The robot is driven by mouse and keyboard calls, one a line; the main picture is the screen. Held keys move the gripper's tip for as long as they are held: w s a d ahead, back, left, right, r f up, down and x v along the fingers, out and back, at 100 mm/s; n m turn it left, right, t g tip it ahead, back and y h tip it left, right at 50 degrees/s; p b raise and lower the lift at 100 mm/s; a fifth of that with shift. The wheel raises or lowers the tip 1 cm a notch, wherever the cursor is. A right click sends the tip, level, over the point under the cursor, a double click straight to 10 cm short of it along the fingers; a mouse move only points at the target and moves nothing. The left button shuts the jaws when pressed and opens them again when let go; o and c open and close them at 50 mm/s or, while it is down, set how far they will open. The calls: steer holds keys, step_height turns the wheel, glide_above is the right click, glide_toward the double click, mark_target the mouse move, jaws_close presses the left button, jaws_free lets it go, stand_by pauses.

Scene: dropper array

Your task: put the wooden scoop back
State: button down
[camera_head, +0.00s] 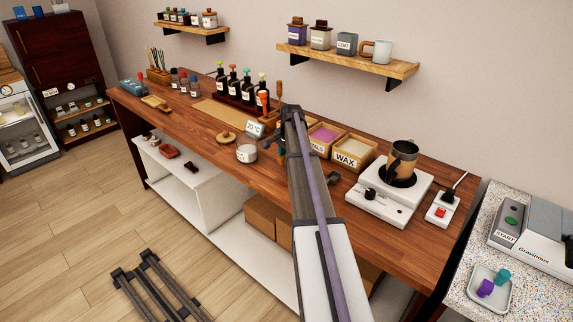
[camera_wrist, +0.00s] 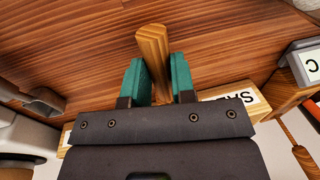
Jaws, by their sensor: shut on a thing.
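My gripper (camera_wrist: 154,80) has two teal fingers shut on the wooden scoop (camera_wrist: 152,45). In the wrist view, its light brown handle end sticks out past the fingers, and its bowl is not visible. The labelled wooden box (camera_wrist: 232,93), its lettering upside down, lies behind the gripper there. A thin wooden handle (camera_wrist: 306,160) also shows at the right edge of the wrist view.
A hot plate (camera_head: 375,203) carrying a dark cup (camera_head: 403,162) stands right of the boxes. A white jar (camera_head: 247,154) and wooden lid (camera_head: 225,138) are left of my arm. A shelf (camera_head: 345,62) hangs above.

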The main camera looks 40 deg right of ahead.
step_height(320, 180, down, 2)
steer(key=shift+f+b, duration=0.2)
steer(key=shift+b, duration=0.2)
steer(key=shift+r+p, duration=0.3)
steer(key=shift+f, duration=0.25)
steer(key=c, duration=0.9)
jaws_free()
steer(key=shift+r, duration=0.1)
steer(key=shift+c, duration=0.2)
step_height(320, 180, up, 12)
steer(key=s+p, duration=0.2)
steer(key=p, duration=1)
